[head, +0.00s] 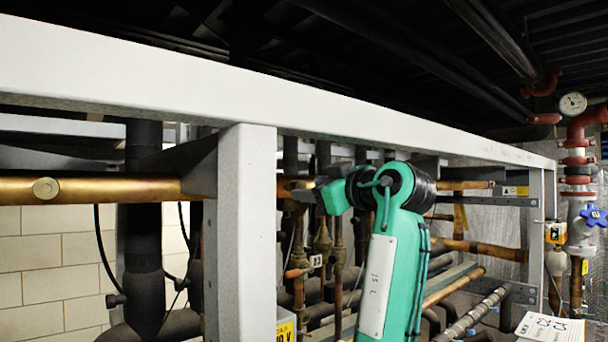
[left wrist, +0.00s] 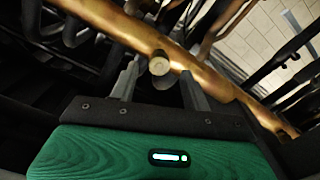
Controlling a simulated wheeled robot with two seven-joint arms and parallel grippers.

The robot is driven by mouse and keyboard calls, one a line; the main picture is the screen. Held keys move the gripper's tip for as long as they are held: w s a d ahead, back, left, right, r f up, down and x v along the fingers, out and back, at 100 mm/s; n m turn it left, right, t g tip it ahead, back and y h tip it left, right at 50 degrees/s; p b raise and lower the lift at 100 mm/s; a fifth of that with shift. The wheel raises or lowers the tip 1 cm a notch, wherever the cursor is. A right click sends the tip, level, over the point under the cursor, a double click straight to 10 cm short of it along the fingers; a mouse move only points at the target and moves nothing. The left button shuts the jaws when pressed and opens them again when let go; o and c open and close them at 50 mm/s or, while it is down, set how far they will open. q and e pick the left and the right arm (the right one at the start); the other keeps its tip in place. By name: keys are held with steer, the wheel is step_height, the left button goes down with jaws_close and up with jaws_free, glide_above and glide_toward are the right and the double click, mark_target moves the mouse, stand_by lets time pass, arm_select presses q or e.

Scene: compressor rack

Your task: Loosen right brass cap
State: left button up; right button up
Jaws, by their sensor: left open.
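My left gripper (head: 304,193) reaches the copper pipe (head: 284,188) just right of the grey upright post in the head view. In the left wrist view its two grey fingers (left wrist: 160,80) are open. A round brass cap (left wrist: 158,64) on the copper pipe (left wrist: 110,28) shows in the gap between the fingertips, with space seen on both sides of it. How deep the fingers reach past the cap I cannot tell. In the head view this cap is hidden at the gripper. Another brass cap (head: 45,188) sits on the pipe at the far left. My right gripper is not in view.
A grey post (head: 247,240) stands close left of my gripper, under a long pale beam (head: 200,80). Dark pipes, thin cables and brass valves (head: 322,240) crowd the space behind. A pressure gauge (head: 572,103) and blue valve handle (head: 593,215) are at the far right.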

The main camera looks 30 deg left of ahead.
mark_target(298, 187)
arm_select(q)
steer(key=shift+w+a+r, duration=0.15)
steer(key=shift+a+r, duration=0.05)
steer(key=shift+a, duration=0.35)
steer(key=shift+w+a+p, duration=0.1)
steer(key=shift+a+p, duration=0.1)
steer(key=shift+p, duration=0.2)
steer(key=shift+w+a+f, duration=0.2)
steer(key=shift+a, duration=0.35)
steer(key=shift+d, duration=0.1)
steer(key=c, duration=0.9)
steer(key=shift+n, duration=0.3)
steer(key=shift+c, duration=0.5)
steer(key=shift+n+b, duration=2.6)
steer(key=shift+n, duration=0.6)
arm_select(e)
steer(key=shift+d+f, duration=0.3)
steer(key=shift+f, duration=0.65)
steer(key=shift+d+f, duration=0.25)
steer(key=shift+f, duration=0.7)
arm_select(q)
steer(key=shift+r, duration=0.1)
